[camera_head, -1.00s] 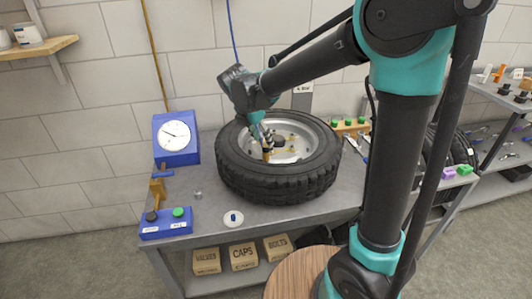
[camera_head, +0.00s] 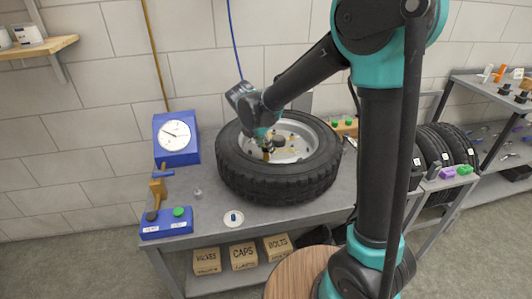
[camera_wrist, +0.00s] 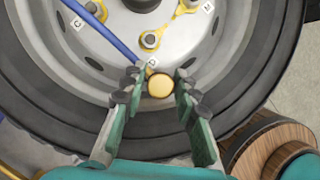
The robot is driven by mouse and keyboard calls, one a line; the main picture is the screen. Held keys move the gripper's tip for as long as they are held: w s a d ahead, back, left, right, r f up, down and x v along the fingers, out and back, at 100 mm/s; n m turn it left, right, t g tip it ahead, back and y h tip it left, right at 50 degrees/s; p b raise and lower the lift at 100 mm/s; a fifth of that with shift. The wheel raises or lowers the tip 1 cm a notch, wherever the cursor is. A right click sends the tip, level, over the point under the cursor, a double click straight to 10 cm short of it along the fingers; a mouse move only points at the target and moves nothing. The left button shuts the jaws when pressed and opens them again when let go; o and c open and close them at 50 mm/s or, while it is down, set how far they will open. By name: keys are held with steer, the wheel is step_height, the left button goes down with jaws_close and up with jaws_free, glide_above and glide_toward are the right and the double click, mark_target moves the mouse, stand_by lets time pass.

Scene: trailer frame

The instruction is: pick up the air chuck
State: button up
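The air chuck appears to be the brass round piece (camera_wrist: 160,86) at the end of the blue hose (camera_wrist: 103,31) in the wrist view. It sits over the wheel rim, near the stud marked D. In the head view, its brass body (camera_head: 266,156) shows just below my gripper. My gripper (camera_wrist: 158,80) has its two fingers apart, one on each side of the brass piece. A narrow gap shows between the brass and each finger, so I see no clear contact. In the head view, the fingertips are small and partly hidden.
The tire (camera_head: 270,188) lies flat on the grey bench (camera_head: 210,222). Bins sit below.

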jaws_close()
steer(key=shift+r, duration=0.1)
